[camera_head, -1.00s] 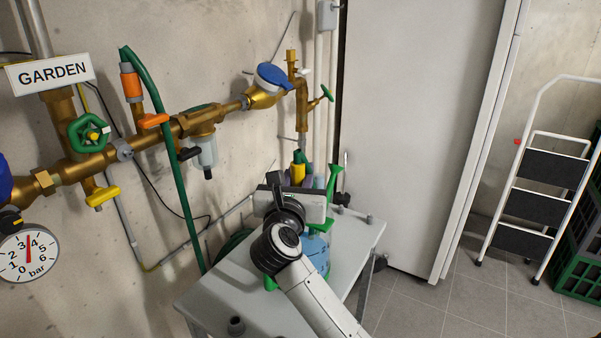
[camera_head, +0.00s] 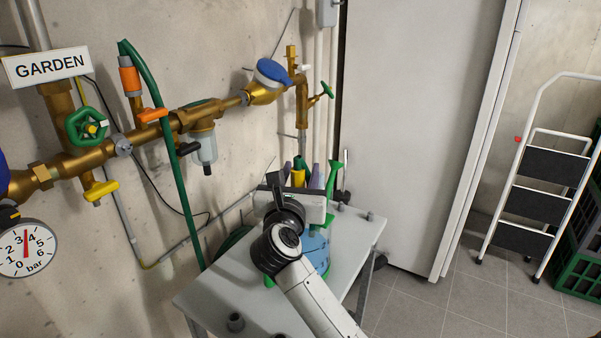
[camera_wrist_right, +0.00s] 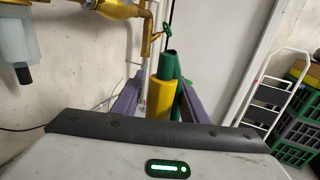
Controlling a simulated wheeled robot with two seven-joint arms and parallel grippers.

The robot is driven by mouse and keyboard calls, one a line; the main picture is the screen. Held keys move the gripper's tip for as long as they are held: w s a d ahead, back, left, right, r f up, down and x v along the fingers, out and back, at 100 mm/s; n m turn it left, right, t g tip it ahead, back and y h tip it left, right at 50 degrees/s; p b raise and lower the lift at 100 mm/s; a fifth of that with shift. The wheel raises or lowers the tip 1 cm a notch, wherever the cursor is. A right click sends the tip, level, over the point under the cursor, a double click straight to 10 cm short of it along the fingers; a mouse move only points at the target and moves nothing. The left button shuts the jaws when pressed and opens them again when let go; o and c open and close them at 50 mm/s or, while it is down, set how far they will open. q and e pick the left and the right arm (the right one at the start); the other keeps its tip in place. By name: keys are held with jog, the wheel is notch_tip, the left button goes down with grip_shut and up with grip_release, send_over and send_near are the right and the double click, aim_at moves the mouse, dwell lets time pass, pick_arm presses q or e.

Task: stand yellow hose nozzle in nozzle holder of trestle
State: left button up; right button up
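The yellow hose nozzle (camera_head: 298,178) stands upright beyond my right gripper's body, near the wall. Its lower part is hidden. My right gripper (camera_wrist_right: 158,105) has purple fingers, spread apart; in the wrist view the yellow nozzle (camera_wrist_right: 159,98) shows between them, with a gap to the left finger. I cannot tell whether the right finger touches it. A green piece (camera_wrist_right: 173,66) shows close behind the yellow nozzle. The trestle (camera_head: 205,291) is a grey table. My left gripper is out of view.
A green funnel-shaped piece (camera_head: 333,173) and a blue rounded object (camera_head: 317,251) are close to my right arm. Brass pipework (camera_head: 155,137) and a hanging green hose (camera_head: 176,200) run along the wall at left. A step ladder (camera_head: 540,165) stands right.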

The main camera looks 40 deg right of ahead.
aim_at(296, 180)
jog(key=shift+r, duration=0.45)
jog(key=shift+a+r+p, duration=0.1)
jog(key=shift+r+p, duration=0.35)
jog(key=shift+p, duration=0.15)
jog(key=v, duration=0.2)
jog(key=b+v, duration=0.1)
jog(key=v, duration=0.3)
jog(key=shift+s+f+b, duration=0.1)
jog(key=shift+f+b, duration=0.25)
jog(key=shift+s+a+r, duration=0.1)
jog(key=shift+s+a, duration=0.4)
